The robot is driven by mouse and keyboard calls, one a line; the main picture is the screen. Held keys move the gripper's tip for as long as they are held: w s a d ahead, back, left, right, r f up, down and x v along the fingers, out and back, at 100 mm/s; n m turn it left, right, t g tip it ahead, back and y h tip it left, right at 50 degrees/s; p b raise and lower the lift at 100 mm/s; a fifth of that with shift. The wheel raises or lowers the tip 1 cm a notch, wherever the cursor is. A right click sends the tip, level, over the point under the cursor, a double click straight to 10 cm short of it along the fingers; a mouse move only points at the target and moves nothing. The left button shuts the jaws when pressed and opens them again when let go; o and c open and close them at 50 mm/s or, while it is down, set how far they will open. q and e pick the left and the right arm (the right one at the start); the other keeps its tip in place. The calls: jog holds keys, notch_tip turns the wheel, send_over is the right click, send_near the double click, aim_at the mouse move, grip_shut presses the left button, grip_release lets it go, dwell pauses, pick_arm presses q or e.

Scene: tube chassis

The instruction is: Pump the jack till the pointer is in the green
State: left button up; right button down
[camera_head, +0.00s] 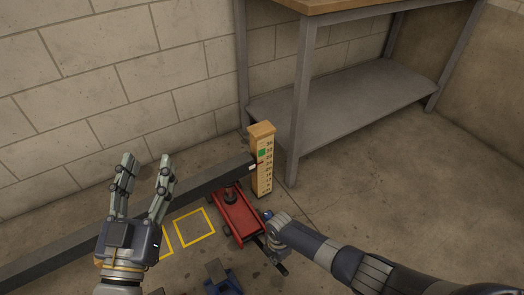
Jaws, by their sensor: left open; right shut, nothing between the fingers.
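The red jack (234,208) sits on the floor under the dark grey tube (205,183), with its round black saddle (230,197) below the tube. A wooden post (262,183) with a number scale stands behind the jack and carries a green patch (262,153). The pointer (253,167) at the tube's end appears lower than the green. The black jack handle (281,268) shows past my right gripper (271,221), which is shut and empty at the jack's near right end; contact cannot be told. My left gripper (146,168) is open and empty, its fingers upward, in front of the tube.
A blue stand (222,279) is on the floor at the bottom, partly cut off. Yellow floor squares (194,227) lie left of the jack. A steel-legged workbench (350,105) with a lower shelf stands behind. The floor at right is clear beyond my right arm.

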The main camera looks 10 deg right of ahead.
notch_tip(320, 180, up, 2)
jog(key=shift+p, duration=0.85)
pick_arm(q)
jog(key=s+a+f+g+y+p, duration=0.25)
jog(key=f+g, duration=0.65)
jog(key=f, duration=0.6)
pick_arm(e)
jog(key=shift+r+b, duration=0.45)
jog(key=shift+r, duration=0.4)
notch_tip(320, 180, up, 2)
jog(key=shift+r+p, duration=0.15)
jog(key=shift+p, duration=1)
pick_arm(q)
jog(key=s+a+f+g+y+p, duration=0.1)
jog(key=s+a+f+g, duration=0.1)
jog(key=s, duration=0.5)
jog(key=s+a+f+g+y+p, duration=0.1)
jog(key=s+a+f+g, duration=0.2)
jog(key=s+g, duration=0.3)
jog(key=shift+s+f+n, duration=0.4)
jog(key=shift+s+f, duration=0.15)
jog(key=shift+s, duration=0.35)
pick_arm(e)
notch_tip(320, 180, up, 2)
jog(key=shift+r, duration=0.25)
pick_arm(q)
jog(key=shift+a+y, duration=0.1)
jog(key=shift+y, duration=0.15)
